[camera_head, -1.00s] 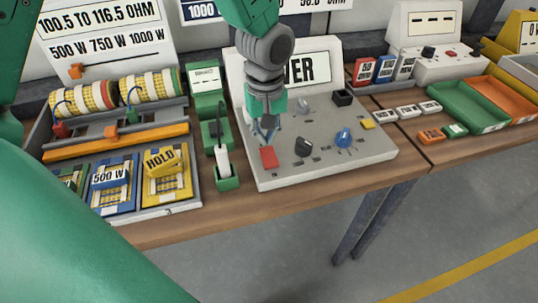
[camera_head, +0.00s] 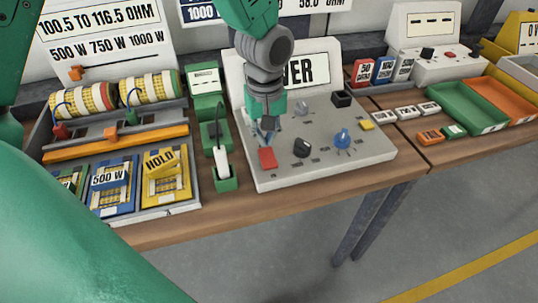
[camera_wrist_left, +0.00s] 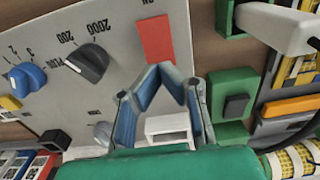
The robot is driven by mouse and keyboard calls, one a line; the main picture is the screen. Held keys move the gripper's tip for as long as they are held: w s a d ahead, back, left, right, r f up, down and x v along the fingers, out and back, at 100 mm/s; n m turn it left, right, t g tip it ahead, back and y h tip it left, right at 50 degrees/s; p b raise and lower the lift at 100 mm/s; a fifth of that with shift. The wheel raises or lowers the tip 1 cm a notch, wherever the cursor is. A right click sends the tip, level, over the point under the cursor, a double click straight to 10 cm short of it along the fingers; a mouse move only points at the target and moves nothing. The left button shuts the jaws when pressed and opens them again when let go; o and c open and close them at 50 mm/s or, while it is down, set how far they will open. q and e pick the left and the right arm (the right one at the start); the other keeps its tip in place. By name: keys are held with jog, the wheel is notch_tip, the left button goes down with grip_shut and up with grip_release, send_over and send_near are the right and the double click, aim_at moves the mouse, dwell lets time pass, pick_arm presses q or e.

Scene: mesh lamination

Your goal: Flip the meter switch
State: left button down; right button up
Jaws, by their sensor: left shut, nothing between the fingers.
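The green meter (camera_head: 207,84) with a small lit display stands left of the grey control panel. Its lower green part carries a dark switch (camera_wrist_left: 236,105), which shows to the right of my gripper in the left wrist view. Which way the switch is set is too small to tell. My left gripper (camera_head: 268,136) hangs over the panel's left part, just behind the red rocker (camera_head: 267,158), apart from the meter. Its blue fingers (camera_wrist_left: 163,72) are shut and empty. The right gripper is out of view.
The grey panel (camera_head: 335,168) has a black knob (camera_head: 302,147) and a blue knob (camera_head: 342,138). A white-handled probe (camera_head: 221,163) stands in a green holder before the meter. A resistor tray (camera_head: 168,210) lies left. Green (camera_head: 468,108) and orange bins lie right.

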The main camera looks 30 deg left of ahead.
aim_at(265, 151)
pick_arm(q)
jog(key=shift+f+b, duration=0.65)
jog(key=shift+f, duration=0.8)
dwell(0.6)
jog(key=shift+r, duration=0.1)
notch_tip(265, 151, up, 7)
jog(key=p, duration=0.7)
jog(key=shift+p, duration=0.35)
jog(key=shift+s, duration=0.1)
